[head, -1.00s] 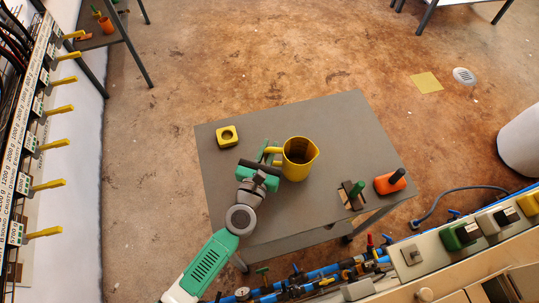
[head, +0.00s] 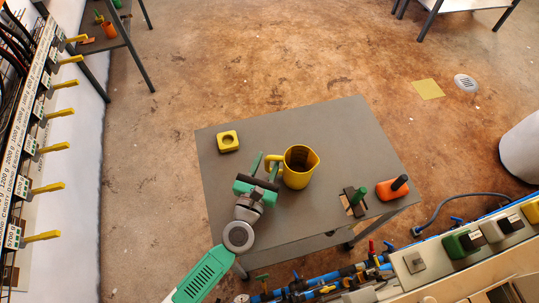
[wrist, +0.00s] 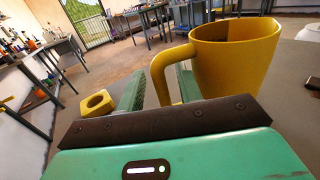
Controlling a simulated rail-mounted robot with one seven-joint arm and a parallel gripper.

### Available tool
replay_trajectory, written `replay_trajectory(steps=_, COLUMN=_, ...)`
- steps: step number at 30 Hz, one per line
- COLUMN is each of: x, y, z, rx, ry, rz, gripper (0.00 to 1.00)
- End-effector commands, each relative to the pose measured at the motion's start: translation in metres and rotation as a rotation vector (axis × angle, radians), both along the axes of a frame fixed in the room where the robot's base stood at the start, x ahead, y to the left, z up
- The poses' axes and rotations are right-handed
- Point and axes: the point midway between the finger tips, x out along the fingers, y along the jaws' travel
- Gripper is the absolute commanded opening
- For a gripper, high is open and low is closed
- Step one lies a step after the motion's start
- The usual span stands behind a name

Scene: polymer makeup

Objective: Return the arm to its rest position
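My gripper (head: 265,165) is open and empty over the table, left of the yellow mug. Its two green fingers (wrist: 135,94) are spread apart in the wrist view. The yellow mug (head: 300,175) stands upright on the grey table with its handle toward my gripper. It also shows in the wrist view (wrist: 232,65). There the handle (wrist: 163,72) appears between the fingers, with the right finger seen through the handle's opening. I cannot tell whether a finger touches it.
A yellow block with a round hole (head: 228,141) lies on the grey table (head: 325,120). An orange object with a dark handle (head: 391,188) and a small green-handled piece (head: 354,200) stand at its right. Pipes and valves (head: 330,283) run along the near side.

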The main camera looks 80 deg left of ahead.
Motion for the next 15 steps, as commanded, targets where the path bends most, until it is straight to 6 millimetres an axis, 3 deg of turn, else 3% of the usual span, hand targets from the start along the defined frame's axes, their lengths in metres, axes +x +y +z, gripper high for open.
replay_trajectory(steps=6, x=-0.015, y=-0.025, z=-0.001, rx=0.0, ry=0.002, rz=-0.002, gripper=0.35)
replay_trajectory(steps=15, x=-0.016, y=-0.027, z=0.0, rx=0.001, ry=-0.001, rz=0.0, gripper=0.35)
